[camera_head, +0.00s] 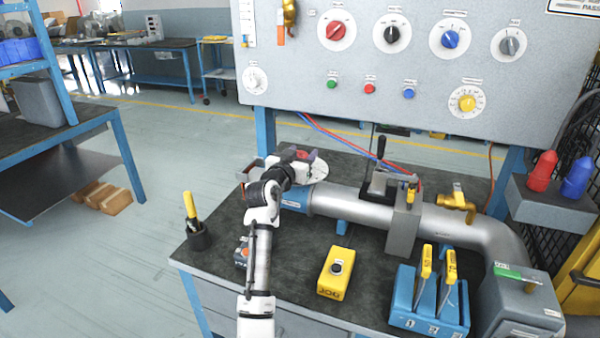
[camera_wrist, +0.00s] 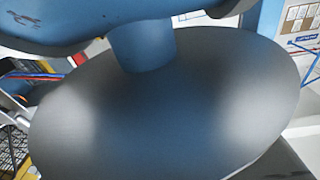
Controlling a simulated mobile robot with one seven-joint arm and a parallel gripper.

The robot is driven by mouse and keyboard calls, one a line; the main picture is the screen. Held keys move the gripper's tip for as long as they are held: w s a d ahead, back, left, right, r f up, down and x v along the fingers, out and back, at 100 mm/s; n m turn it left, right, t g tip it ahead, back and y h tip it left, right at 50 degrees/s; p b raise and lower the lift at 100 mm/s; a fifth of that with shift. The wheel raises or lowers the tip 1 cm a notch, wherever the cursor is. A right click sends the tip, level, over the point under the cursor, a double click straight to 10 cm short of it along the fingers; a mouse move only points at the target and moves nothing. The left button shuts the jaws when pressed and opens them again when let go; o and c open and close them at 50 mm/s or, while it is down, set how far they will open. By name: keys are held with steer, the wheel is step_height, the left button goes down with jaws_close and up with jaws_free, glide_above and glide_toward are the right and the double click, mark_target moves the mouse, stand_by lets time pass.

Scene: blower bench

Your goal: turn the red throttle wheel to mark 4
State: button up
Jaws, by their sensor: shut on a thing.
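The red throttle wheel (camera_head: 304,153) shows only as a small dark-red part at the blower pipe's left end. A pale round plate (camera_head: 319,172) stands beside it, partly covered, and its marks cannot be read. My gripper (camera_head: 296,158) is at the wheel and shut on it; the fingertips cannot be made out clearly. In the wrist view a large smooth grey disc (camera_wrist: 165,110) fills most of the picture, with a short bluish stub (camera_wrist: 143,47) above it. No pointer or number shows there.
The grey pipe (camera_head: 360,205) runs right across the bench. A yellow jog box (camera_head: 335,275), a blue holder (camera_head: 405,312) with yellow-tagged pieces and a black cup (camera_head: 199,237) stand nearby. The panel (camera_head: 430,65) with several knobs rises behind.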

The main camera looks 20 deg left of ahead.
steer(key=m+h+b, duration=0.1)
steer(key=b, duration=0.1)
steer(key=f+m+h+b, duration=0.1)
steer(key=h+b, duration=0.1)
steer(key=shift+d+g+b, duration=0.15)
steer(key=shift+g+b, duration=0.15)
steer(key=shift+b, duration=0.1)
steer(key=m+h+b, duration=0.1)
steer(key=m+g+h+b, duration=0.1)
steer(key=h+b, duration=0.1)
steer(key=shift+d+r, duration=0.2)
steer(key=h, duration=0.1)
steer(key=m+g+h, duration=0.1)
steer(key=m+g+h+b, duration=0.1)
steer(key=shift+s+d+r, duration=0.15)
steer(key=shift+r, duration=0.1)
steer(key=shift+s+d+m+g+h, duration=0.1)
steer(key=shift+s+m+g+h, duration=0.05)
steer(key=shift+m+g+h, duration=1.05)
steer(key=shift+f, duration=0.1)
steer(key=o, duration=1)
